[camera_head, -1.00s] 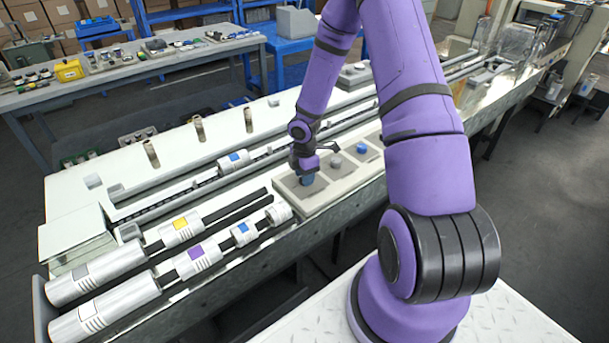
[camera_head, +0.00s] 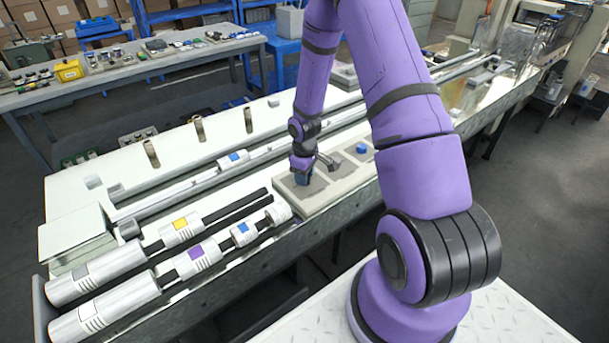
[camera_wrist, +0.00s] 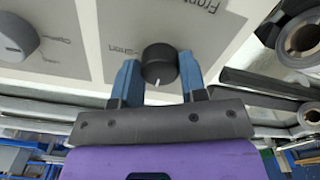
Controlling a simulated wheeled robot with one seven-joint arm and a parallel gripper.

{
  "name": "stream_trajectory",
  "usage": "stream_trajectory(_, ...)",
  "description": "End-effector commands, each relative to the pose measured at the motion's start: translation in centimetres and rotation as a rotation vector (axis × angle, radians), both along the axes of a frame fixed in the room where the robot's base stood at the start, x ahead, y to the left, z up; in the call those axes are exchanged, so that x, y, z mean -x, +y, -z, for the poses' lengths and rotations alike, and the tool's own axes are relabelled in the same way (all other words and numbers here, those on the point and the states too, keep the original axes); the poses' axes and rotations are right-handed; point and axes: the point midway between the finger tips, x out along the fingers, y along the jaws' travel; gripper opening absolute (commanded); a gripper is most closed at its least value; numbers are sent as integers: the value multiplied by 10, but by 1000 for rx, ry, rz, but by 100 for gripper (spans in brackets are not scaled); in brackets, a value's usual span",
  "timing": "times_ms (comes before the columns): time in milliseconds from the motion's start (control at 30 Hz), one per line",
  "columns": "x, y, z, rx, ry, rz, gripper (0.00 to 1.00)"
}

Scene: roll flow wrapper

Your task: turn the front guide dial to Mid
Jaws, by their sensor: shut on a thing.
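The front guide dial (camera_wrist: 160,62) is a dark round knob with a white pointer mark, on a grey plate whose partly cut label begins "Front". My gripper (camera_wrist: 157,82) has its two blue fingers on either side of the knob, shut on it. The pointer mark faces toward the gripper's palm, slightly left in the wrist view. A small label, which seems to read "Slim", is left of the knob; no Mid label is readable. In the head view my gripper (camera_head: 302,180) is down at the panel's near-left plate, hiding the knob.
A grey knob (camera_wrist: 14,36) stands on the neighbouring plate in the wrist view. A blue knob (camera_head: 361,149) is farther right on the panel (camera_head: 340,189). Rollers with coloured labels (camera_head: 196,257) lie left of the panel. Metal rollers (camera_wrist: 302,40) edge the wrist view's right.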

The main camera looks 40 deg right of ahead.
Motion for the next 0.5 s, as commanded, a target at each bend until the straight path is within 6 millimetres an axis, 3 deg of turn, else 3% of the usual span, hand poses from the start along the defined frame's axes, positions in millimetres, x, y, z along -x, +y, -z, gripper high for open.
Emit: stream_trajectory(500, 0, 0, 0, 0, -1, 424, 16)
